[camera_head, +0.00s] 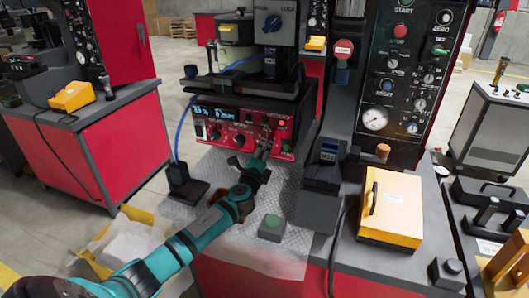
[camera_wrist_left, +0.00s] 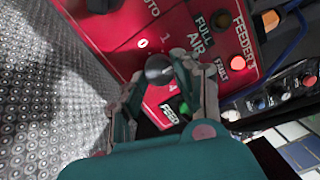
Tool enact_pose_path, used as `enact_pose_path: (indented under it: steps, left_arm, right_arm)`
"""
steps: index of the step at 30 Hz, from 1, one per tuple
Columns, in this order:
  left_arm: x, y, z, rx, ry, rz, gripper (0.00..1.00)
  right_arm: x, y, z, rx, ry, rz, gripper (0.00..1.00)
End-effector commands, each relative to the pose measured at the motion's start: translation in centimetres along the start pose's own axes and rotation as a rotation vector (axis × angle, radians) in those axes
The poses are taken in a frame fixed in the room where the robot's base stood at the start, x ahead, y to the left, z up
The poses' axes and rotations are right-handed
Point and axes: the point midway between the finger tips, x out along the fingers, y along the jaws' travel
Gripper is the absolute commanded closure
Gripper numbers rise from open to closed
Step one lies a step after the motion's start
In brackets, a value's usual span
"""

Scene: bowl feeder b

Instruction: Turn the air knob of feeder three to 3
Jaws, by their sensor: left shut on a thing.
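A red feeder control panel (camera_head: 285,119) with a lit blue display and dark knobs stands at the middle of the head view. My left gripper (camera_head: 263,150) reaches up to its lower right part and covers what it holds there. In the left wrist view, a dark round air knob (camera_wrist_left: 158,70) sits on the red panel (camera_wrist_left: 110,25) between the fingers of my left gripper (camera_wrist_left: 157,74), which is shut on it. The labels AIR, FULL and FEEDER show near it, and the digits 1 and 4. The knob's pointer is too blurred to read. My right gripper is out of view.
A dark box on a stand (camera_head: 324,165) and a yellow case (camera_head: 391,207) stand to the right.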

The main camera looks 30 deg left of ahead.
Motion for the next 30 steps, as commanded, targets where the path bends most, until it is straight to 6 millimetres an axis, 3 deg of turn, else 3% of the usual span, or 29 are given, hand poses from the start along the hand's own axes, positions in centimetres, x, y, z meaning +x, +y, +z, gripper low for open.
enact_pose_path:
  steps: [18,30]
  left_arm:
    - [-0.05,0.41,0.06,0.548,0.029,-0.042,1.0]
    - [-0.07,0.55,0.08,0.731,0.039,-0.056,1.0]
  right_arm:
    - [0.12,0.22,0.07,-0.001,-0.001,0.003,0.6]
    - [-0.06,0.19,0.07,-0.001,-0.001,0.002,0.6]
